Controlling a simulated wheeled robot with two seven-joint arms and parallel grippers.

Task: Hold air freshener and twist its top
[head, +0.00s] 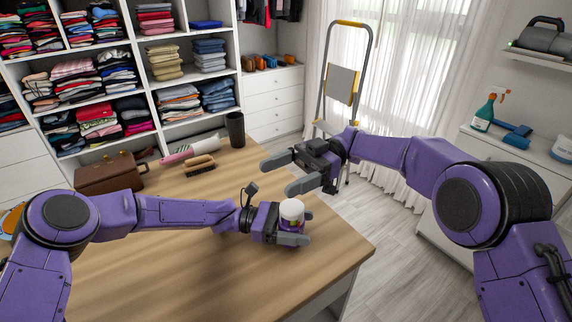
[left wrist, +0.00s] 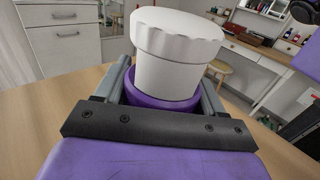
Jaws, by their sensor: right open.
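The air freshener (head: 292,209) has a white ribbed top and a purple lower body. My left gripper (head: 299,228) is shut on its lower body, with a finger on either side, near the right end of the wooden table. In the left wrist view the white top (left wrist: 178,50) stands clear above the fingers, and the purple body (left wrist: 160,98) sits between them. The bottom of the air freshener is hidden. My right gripper (head: 278,177) is open and empty, a little behind and above the air freshener, with its fingers pointing left.
The wooden table (head: 190,245) is clear around the left gripper. A brush (head: 200,166), a brown case (head: 108,174) and a dark cup (head: 235,129) stand toward its back. Shelves of folded clothes are behind. A stepladder (head: 343,85) stands beyond the right arm.

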